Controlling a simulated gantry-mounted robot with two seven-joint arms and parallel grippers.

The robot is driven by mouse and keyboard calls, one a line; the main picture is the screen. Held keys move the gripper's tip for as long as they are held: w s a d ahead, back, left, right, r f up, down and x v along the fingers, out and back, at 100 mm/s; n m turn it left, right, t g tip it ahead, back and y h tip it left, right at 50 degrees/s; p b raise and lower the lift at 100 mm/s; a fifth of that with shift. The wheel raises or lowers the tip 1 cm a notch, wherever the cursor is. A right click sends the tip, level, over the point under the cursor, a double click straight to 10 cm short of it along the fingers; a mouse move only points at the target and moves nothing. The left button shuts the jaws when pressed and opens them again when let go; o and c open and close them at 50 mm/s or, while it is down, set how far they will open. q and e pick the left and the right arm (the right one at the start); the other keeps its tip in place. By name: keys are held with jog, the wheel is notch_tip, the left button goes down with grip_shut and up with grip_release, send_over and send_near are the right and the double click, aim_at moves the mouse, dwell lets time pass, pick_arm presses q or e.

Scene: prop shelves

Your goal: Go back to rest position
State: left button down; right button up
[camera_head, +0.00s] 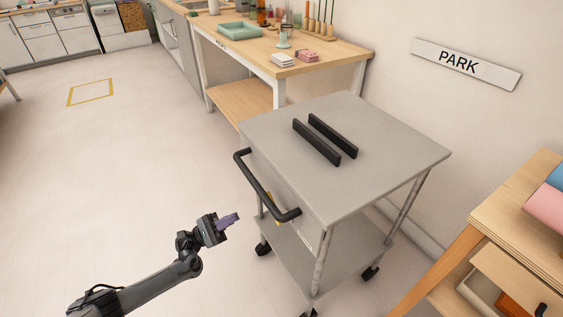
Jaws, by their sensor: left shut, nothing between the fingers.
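My left arm comes in from the lower left. My left gripper (231,220) is shut, with its purplish fingers together and nothing between them. It is in the air left of a grey cart (390,140), below and left of the cart's black handle (268,194), apart from it in the picture. Two black bars (325,140) lie side by side on the cart's top. My right gripper is out of view.
A wooden table (285,60) with a teal tray (238,30), card stacks (306,56) and candle-like sticks stands behind the cart. A wooden shelf unit (510,225) stands at the right. A PARK sign (465,63) is on the wall.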

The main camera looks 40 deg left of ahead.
pick_arm(q)
jog(key=s+d+r+n+t+y+p, duration=0.7)
jog(key=r+n+p, duration=0.5)
jog(key=p, duration=0.5)
jog(key=w+d+r+n+g+y+p, duration=0.25)
jog(key=n+y+p, duration=0.2)
jog(key=n, duration=0.45)
jog(key=w+d+r+n+g+y+p, duration=0.1)
jog(key=d+r+n+g+y+p, duration=0.3)
jog(key=n, duration=0.5)
jog(key=w+d+r+n+g+y+p, duration=0.1)
jog(key=w+r+n+g+y+p, duration=0.15)
jog(key=n+y, duration=0.5)
jog(key=s+d+r+n+g+h+p, duration=0.25)
jog(key=s+d+n+g+h, duration=0.25)
jog(key=d+n, duration=0.25)
jog(key=s+d+f+n+g, duration=0.2)
jog(key=s+n+g, duration=0.3)
jog(key=s+g, duration=0.4)
notch_tip(320, 180, up, 38)
jog(key=s+t+p, duration=0.1)
jog(key=p, duration=3.6)
notch_tip(320, 180, down, 69)
jog(key=b, duration=6.8)
jog(key=shift+a+n+h+b, duration=0.15)
jog(key=shift+n+h+b, duration=0.15)
jog(key=shift+n+b, duration=0.1)
